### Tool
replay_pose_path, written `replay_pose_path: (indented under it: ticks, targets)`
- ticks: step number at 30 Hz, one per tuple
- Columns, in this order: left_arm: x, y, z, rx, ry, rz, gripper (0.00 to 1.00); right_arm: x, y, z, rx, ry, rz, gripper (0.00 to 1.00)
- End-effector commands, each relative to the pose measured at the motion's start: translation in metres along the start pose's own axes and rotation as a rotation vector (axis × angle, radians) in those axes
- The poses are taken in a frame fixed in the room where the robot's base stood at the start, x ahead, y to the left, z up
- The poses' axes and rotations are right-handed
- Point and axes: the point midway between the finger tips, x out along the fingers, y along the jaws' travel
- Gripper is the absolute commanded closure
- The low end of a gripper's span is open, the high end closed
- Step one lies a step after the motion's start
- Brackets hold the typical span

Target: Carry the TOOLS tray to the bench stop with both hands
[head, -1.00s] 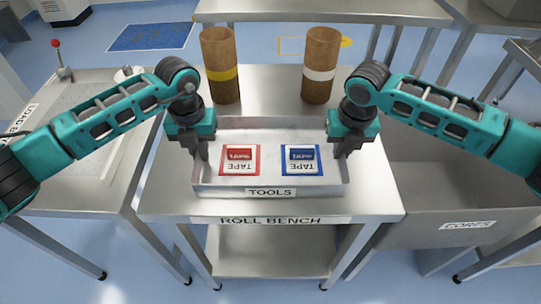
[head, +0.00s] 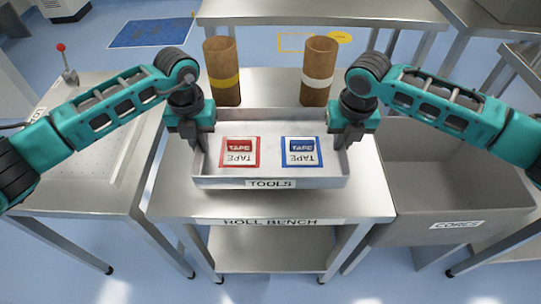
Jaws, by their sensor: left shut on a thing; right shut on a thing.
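The TOOLS tray (head: 269,184) is a shallow grey metal tray, level, over the roll bench (head: 268,209). A red tape box (head: 240,153) and a blue tape box (head: 300,152) lie flat inside it, apart. My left gripper (head: 199,150) is shut on the tray's left wall. My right gripper (head: 341,148) is shut on its right wall. The fingertips are partly hidden. I cannot tell whether the tray touches the bench top or hangs just above it. No bench stop is clearly recognisable.
Two brown cardboard rolls stand on the bench behind the tray, one with a yellow band (head: 223,83) and one with a white band (head: 317,80). A CORES bin (head: 440,205) is at right. A table with a red-knobbed lever (head: 66,62) is at left. Bare bench lies before the tray.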

Motion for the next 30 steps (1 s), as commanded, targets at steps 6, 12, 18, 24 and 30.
replay_pose_path:
  ticks: [6, 12, 18, 24, 30]
  targets:
    - [-0.001, 0.001, 0.001, -0.001, -0.001, 0.001, 1.00, -0.001, -0.001, 0.001, 0.002, -0.002, -0.001, 1.00]
    - [-0.001, 0.001, 0.001, -0.002, -0.002, 0.001, 1.00, -0.001, -0.001, 0.001, 0.002, -0.002, -0.001, 1.00]
    - [-0.001, 0.001, 0.001, -0.002, -0.002, 0.001, 1.00, -0.001, -0.001, 0.001, 0.002, -0.002, -0.001, 1.00]
    - [-0.008, 0.001, 0.000, -0.001, -0.003, 0.001, 1.00, -0.008, -0.001, 0.001, 0.002, -0.004, -0.001, 1.00]
    - [-0.029, 0.001, -0.006, -0.001, -0.004, 0.000, 1.00, -0.029, -0.001, -0.002, 0.000, -0.004, 0.000, 1.00]
